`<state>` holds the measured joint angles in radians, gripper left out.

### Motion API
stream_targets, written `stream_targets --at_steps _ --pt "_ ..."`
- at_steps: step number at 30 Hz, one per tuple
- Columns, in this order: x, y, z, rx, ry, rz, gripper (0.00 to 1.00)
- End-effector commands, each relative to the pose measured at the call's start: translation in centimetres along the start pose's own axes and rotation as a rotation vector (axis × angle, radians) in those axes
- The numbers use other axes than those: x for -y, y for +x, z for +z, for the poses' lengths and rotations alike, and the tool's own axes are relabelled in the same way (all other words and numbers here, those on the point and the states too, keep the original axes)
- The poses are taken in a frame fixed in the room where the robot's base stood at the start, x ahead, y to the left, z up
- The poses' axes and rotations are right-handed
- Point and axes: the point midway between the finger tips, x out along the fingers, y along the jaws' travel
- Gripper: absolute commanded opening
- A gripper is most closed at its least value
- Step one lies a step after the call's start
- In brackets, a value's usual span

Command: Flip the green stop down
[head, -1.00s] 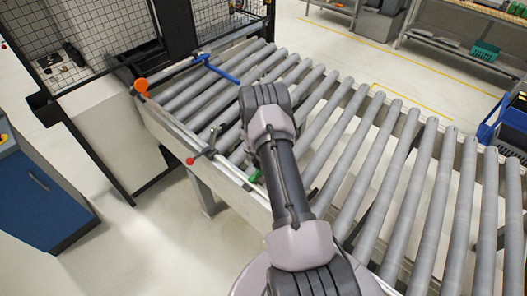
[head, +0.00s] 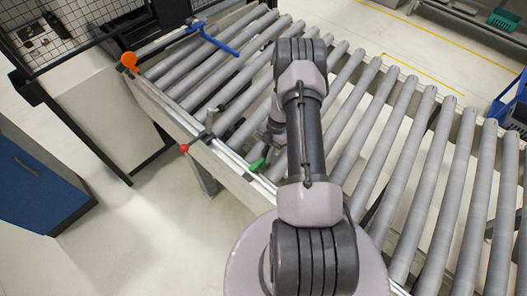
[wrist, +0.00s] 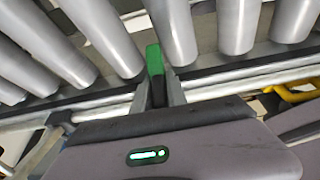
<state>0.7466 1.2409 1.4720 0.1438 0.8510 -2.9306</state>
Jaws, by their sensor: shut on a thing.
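The green stop (head: 257,165) sits at the near rail of the roller conveyor (head: 232,181), just left of my arm in the head view. In the wrist view, the green stop (wrist: 154,60) stands between the two fingers of my gripper (wrist: 159,88), which is shut on it. Its green end sticks out past the fingertips toward the rollers. In the head view, my gripper is mostly hidden behind my arm. Whether the stop stands fully up or is tilted is hard to tell.
Farther along the same rail are a stop with a red knob (head: 184,148) and an orange knob (head: 129,59). A blue bar (head: 214,39) lies over the rollers at the far end. A yellow part (wrist: 292,95) shows at the right in the wrist view. The rollers near my arm are clear.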

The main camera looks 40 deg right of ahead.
Motion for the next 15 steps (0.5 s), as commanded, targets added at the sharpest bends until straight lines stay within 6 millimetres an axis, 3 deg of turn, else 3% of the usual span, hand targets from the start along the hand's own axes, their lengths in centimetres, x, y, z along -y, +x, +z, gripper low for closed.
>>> stream_targets --at_steps 10,11,12,15 --pt "0.11 0.12 -0.10 -0.005 0.002 -0.001 0.00" --pt "0.11 0.13 -0.11 -0.005 0.002 -0.001 0.20" --pt "0.12 0.13 -0.12 -0.005 0.002 -0.002 0.28" --pt "0.11 0.12 -0.11 -0.005 0.002 -0.002 0.36"
